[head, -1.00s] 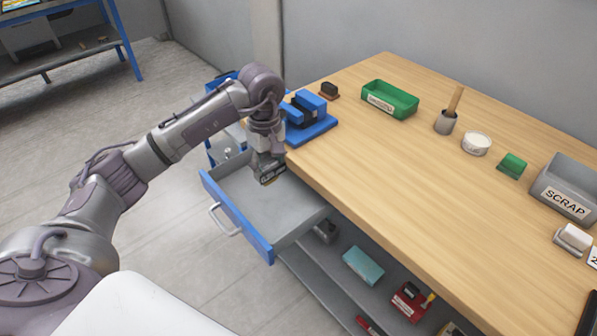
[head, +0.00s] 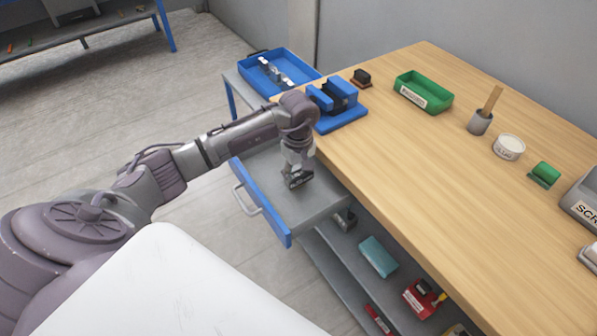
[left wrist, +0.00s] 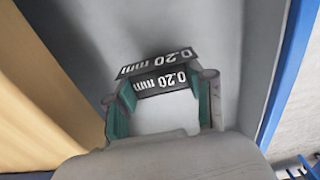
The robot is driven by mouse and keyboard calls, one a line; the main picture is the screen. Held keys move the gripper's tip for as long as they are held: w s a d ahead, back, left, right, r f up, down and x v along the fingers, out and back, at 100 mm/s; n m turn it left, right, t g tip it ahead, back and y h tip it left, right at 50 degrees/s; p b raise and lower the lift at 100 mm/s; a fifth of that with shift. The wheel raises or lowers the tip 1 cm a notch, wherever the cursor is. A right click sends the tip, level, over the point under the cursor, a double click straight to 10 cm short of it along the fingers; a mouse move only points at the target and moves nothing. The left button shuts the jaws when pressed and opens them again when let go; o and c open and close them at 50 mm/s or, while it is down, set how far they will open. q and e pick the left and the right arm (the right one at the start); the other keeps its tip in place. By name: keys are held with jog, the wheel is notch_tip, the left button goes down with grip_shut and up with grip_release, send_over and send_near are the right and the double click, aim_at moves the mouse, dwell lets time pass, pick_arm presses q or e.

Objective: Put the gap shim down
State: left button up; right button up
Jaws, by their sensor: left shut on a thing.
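The gap shim (left wrist: 162,80) is a dark piece marked "0.20 mm" in white. The marking shows on two adjoining dark faces in the left wrist view; I cannot tell whether both belong to one piece. My left gripper (head: 297,182) is shut on the shim and points down inside the open drawer. In the left wrist view its green-padded fingers (left wrist: 162,105) stand on either side of the shim. The drawer (head: 262,205) has a blue front and a grey floor. I cannot tell whether the shim touches that floor. My right gripper is out of view.
The wooden worktop (head: 440,190) borders the drawer on the right. A blue vise-like fixture (head: 335,105) stands near its corner. A green bin (head: 423,92), a brush cup (head: 480,122) and a white tub (head: 508,147) stand farther along. A shelf with a teal box (head: 378,257) lies below.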

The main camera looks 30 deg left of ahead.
aim_at(298, 173)
pick_arm(q)
jog(key=shift+f, duration=0.1)
jog(key=o, duration=1.2)
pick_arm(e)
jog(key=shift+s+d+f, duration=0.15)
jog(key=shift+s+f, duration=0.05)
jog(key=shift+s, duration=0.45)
pick_arm(q)
jog(key=shift+r, duration=0.5)
notch_tip(298, 173, up, 11)
jog(key=shift+r+b, duration=0.15)
jog(key=shift+b, duration=0.95)
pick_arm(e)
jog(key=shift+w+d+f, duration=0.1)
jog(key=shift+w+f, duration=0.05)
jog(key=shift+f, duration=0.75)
